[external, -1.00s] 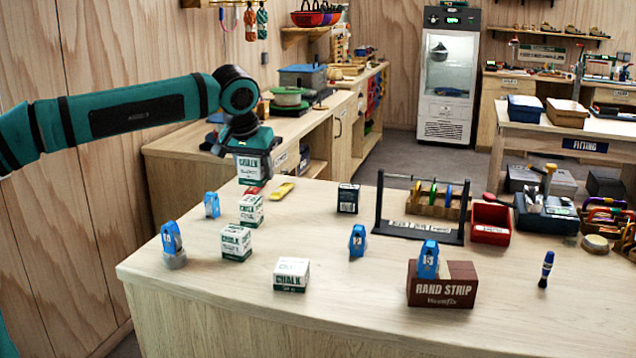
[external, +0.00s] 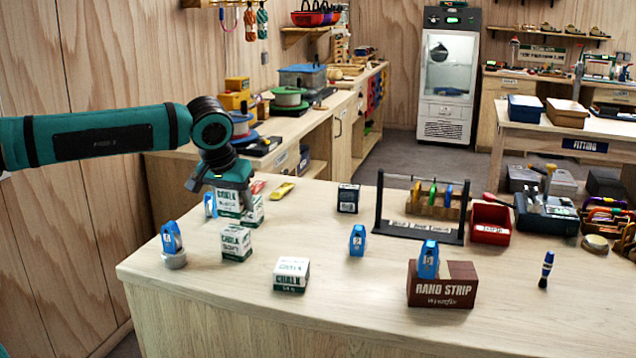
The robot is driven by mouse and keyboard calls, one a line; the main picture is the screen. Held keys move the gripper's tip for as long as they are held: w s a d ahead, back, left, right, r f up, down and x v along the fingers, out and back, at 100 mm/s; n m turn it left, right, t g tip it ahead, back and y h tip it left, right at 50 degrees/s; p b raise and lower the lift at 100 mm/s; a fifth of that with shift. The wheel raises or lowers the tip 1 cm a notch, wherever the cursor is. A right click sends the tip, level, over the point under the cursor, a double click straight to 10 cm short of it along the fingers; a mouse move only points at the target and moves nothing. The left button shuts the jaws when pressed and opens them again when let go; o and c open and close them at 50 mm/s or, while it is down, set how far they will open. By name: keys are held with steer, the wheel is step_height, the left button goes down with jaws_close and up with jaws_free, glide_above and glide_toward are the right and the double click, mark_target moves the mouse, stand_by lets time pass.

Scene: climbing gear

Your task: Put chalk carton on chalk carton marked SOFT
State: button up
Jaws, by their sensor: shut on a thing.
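My gripper (external: 232,186) points down and is shut on a white and green chalk carton (external: 229,204), held upright. Below it stands a chalk carton marked SOFT (external: 236,244), its small print hard to read. The held carton is higher than this carton and apart from it in the picture. Another chalk carton (external: 254,213) stands behind, partly hidden by the held one. A further chalk carton (external: 291,275) lies nearer the table's front edge.
A blue device (external: 171,237) on a grey puck stands left of the cartons, another blue device (external: 210,205) behind. The wooden table (external: 330,310) is clear at the front.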

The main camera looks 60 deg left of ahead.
steer(key=shift+f, duration=1.8)
steer(key=shift+f, duration=0.15)
steer(key=o, duration=1)
steer(key=v, duration=1.2)
steer(key=shift+s, duration=0.1)
steer(key=m+t+h, duration=0.2)
steer(key=m+t, duration=0.3)
steer(key=t, duration=0.3)
glide_toward(235, 213)
steer(key=d+v, duration=0.2)
steer(key=v, duration=0.5)
steer(key=s+f+m+t+h, duration=0.1)
steer(key=s+m+t, duration=0.3)
steer(key=s, duration=0.7)
steer(key=shift+s+d+f+t, duration=0.3)
steer(key=shift+d+f+t, duration=0.2)
steer(key=shift+t, duration=0.6)
